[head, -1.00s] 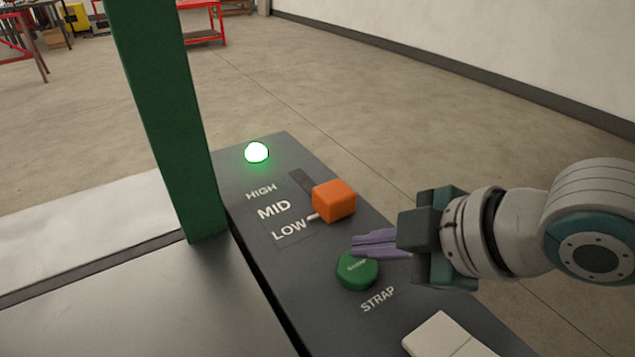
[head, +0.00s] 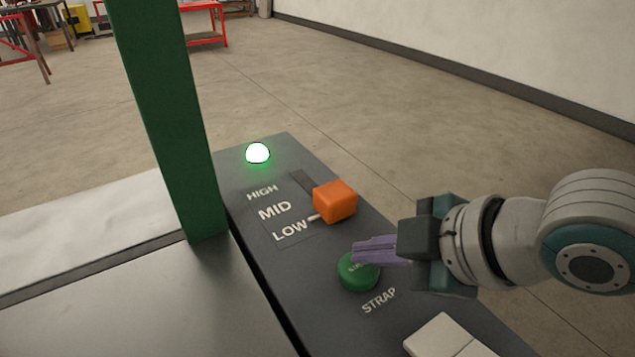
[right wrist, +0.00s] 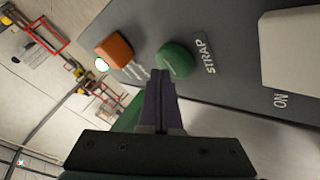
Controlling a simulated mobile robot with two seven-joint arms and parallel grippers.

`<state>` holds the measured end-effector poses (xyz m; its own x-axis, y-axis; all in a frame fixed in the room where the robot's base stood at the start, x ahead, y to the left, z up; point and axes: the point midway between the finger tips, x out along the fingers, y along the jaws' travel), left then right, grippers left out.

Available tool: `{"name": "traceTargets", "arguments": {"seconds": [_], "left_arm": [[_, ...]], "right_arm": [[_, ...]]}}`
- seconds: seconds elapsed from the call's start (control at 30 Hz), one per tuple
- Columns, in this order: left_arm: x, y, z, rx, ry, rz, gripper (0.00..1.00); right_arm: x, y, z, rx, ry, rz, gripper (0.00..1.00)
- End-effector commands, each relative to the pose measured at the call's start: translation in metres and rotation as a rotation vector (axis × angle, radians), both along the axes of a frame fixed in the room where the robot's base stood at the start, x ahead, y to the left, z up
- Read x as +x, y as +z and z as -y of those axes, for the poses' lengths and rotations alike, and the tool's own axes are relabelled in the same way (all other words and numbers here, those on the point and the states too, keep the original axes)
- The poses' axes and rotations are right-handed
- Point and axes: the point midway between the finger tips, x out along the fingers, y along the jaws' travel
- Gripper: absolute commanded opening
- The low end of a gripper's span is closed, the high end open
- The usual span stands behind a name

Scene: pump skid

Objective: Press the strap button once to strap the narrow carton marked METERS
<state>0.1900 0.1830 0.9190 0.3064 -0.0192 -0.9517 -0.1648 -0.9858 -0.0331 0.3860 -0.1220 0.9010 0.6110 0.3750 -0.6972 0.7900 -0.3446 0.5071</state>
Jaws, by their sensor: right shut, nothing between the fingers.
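The green round strap button (head: 357,273) sits on the dark control panel (head: 327,270) above the printed word STRAP. My right gripper (head: 357,250) is shut and empty, with its purple fingertips over the far edge of the button in the head view. Whether the tips touch the button I cannot tell. In the right wrist view the button (right wrist: 174,60) shows just beyond the tips of the shut fingers (right wrist: 160,84). The METERS carton is not in view. My left gripper is not in view.
An orange slider knob (head: 335,201) stands near the LOW mark on the panel. A green lamp (head: 257,153) glows at the far end. A white block (head: 447,338) is at the near end. A green post (head: 168,120) rises left of the panel beside a bare metal surface (head: 150,305).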

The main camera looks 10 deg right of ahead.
Motion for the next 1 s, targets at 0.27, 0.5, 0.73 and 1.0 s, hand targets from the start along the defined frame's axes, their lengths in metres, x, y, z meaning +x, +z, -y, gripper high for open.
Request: {"name": "traceTargets", "arguments": {"seconds": [0.27, 0.5, 0.73, 1.0], "left_arm": [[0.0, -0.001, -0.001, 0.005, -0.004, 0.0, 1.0], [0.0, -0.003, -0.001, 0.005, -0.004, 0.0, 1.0], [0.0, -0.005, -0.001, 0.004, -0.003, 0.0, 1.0], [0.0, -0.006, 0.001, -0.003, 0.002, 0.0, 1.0]], "right_arm": [[0.0, -0.001, 0.0, 0.001, 0.001, 0.0, 0.0], [0.0, -0.004, 0.0, 0.001, 0.001, 0.0, 0.0], [0.0, -0.007, 0.0, 0.001, 0.001, 0.0, 0.0], [0.0, -0.011, 0.0, 0.0, 0.0, 0.0, 0.0]]}}
